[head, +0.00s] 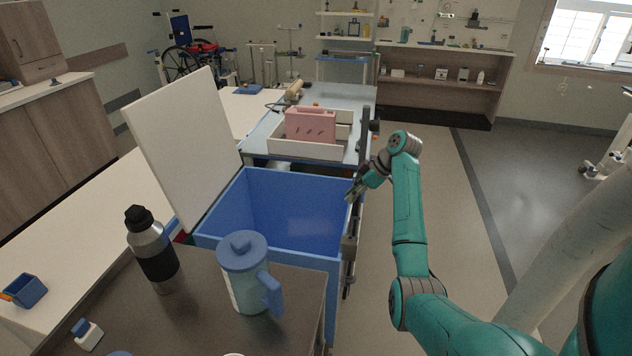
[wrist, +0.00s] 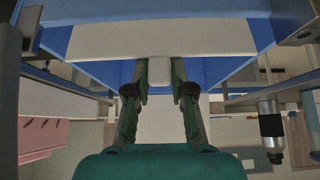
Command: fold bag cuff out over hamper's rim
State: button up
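The hamper (head: 222,243) is a blue open-topped box with its white lid (head: 180,140) raised on the left. My gripper (head: 353,191) is at the hamper's right rim. In the upside-down wrist view, a pale band (wrist: 160,40), apparently the bag's cuff, runs across the near side between blue surfaces. A pale tab (wrist: 160,70) sticks out from its middle. The fingers of my gripper (wrist: 161,76) stand partly apart, one on each side of the tab, and seem to touch it. The bag's body cannot be told from the blue interior.
A grey counter (head: 200,325) in front of the hamper holds a blue-lidded jug (head: 243,270) and a steel-black bottle (head: 152,250). Behind the hamper, a white tray (head: 300,152) holds a pink box (head: 311,125). The floor (head: 450,180) to the right is clear.

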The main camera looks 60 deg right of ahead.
jog(key=shift+s+f, duration=0.1)
jog(key=shift+s+d+f, duration=0.15)
jog(key=shift+s+d, duration=0.05)
jog(key=shift+s, duration=0.2)
jog(key=shift+s+d+f, duration=0.1)
jog(key=shift+s+d, duration=0.05)
jog(key=shift+s, duration=0.25)
jog(key=o, duration=1.5)
jog(key=shift+r, duration=0.1)
jog(key=shift+o, duration=0.2)
